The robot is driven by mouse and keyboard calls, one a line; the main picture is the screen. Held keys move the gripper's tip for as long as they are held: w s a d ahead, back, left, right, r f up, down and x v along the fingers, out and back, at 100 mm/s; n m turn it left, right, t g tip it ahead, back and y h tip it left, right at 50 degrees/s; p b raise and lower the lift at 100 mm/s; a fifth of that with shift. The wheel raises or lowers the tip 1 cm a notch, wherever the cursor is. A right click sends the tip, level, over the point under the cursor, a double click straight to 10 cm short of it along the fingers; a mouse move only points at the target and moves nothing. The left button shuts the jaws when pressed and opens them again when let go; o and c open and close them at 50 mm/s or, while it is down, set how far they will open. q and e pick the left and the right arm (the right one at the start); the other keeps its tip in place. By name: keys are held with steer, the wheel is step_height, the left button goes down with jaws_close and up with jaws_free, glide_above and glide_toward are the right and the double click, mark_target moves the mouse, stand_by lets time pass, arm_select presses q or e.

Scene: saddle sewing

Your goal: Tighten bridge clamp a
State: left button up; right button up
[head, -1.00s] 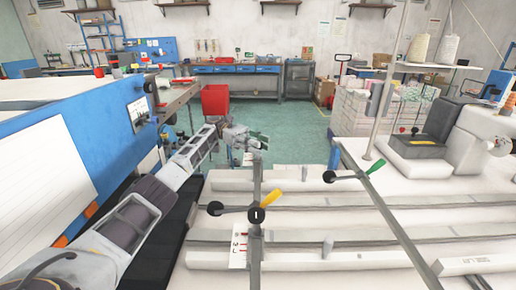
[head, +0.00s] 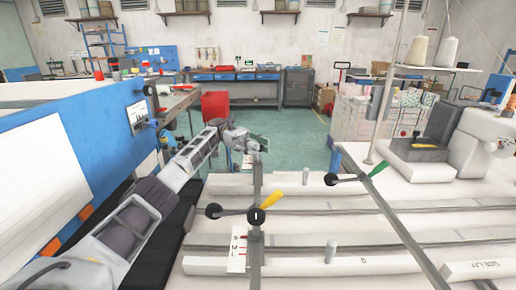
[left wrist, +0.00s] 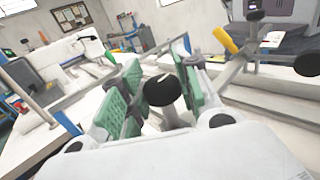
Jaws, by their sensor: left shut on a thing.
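A bridge clamp with a yellow lever (head: 271,199) and black round knobs (head: 213,210) sits on a grey bar (head: 256,250) across the long rails. A second bar carries a green lever (head: 379,168). My left gripper (head: 257,147) is at the far end of the yellow-lever clamp's bar. In the left wrist view, its green-padded fingers (left wrist: 160,92) are shut around a black knob (left wrist: 163,89) on a grey post. The yellow lever (left wrist: 225,40) also shows there, beyond the fingers. Which clamp is lettered a cannot be read. My right gripper is not in view.
A blue-sided machine (head: 80,145) stands close at the left, beside my left arm. White rails (head: 310,226) with short grey posts run across the table. A sewing machine (head: 470,140) stands at the right. Green floor lies beyond the table.

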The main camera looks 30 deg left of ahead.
arm_select(q)
steer(key=shift+r, duration=0.1)
steer(key=o, duration=1)
steer(key=shift+r, duration=4.95)
